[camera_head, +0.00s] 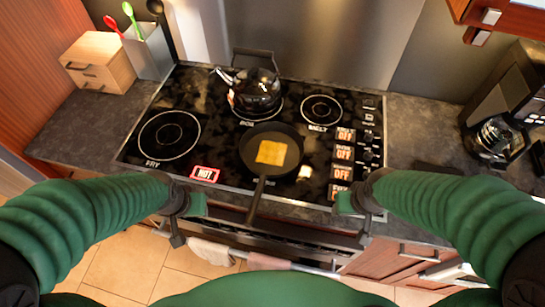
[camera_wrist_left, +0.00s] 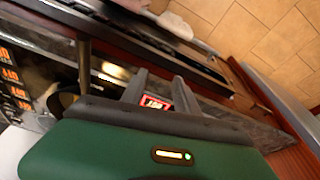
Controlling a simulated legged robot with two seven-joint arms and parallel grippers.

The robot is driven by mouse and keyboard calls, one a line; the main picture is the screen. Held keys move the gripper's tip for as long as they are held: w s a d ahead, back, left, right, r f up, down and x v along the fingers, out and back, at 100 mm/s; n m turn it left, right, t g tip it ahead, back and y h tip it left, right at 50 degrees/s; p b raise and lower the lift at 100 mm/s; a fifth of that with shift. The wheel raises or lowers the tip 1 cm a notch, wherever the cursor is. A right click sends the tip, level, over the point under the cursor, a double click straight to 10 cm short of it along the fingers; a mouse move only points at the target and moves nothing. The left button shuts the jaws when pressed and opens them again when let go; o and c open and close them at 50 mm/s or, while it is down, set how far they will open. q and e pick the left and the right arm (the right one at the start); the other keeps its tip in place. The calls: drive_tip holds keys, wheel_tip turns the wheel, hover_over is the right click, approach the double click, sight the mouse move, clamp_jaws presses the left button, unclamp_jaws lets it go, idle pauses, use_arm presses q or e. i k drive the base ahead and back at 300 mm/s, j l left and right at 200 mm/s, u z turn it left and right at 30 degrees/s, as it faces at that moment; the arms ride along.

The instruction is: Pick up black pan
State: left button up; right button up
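The black pan (camera_head: 288,155) sits on the front middle of the stovetop with a square yellow piece of food (camera_head: 271,152) in it. Its handle (camera_head: 257,197) points toward me over the front edge. In the left wrist view a dark bar that looks like the handle (camera_wrist_left: 84,66) is left of the fingers. My left gripper (camera_wrist_left: 158,88) is open and empty, with a gap between its fingers; in the head view it is left of the handle, apart from it. My right gripper (camera_head: 352,208) is right of the handle, apart from it; its fingers are unclear.
A black kettle (camera_head: 256,92) stands on the burner behind the pan. A lit HOT sign (camera_head: 205,174) is front left, and several OFF signs (camera_head: 343,153) are on the right. An oven handle with towels (camera_head: 212,251) runs below. A coffee maker (camera_head: 505,105) stands right.

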sight(270, 149)
drive_tip(key=k+z, duration=0.3)
drive_tip(key=z, duration=0.15)
drive_tip(key=k+l+z, duration=0.15)
drive_tip(key=k+z, duration=0.15)
drive_tip(key=z, duration=0.15)
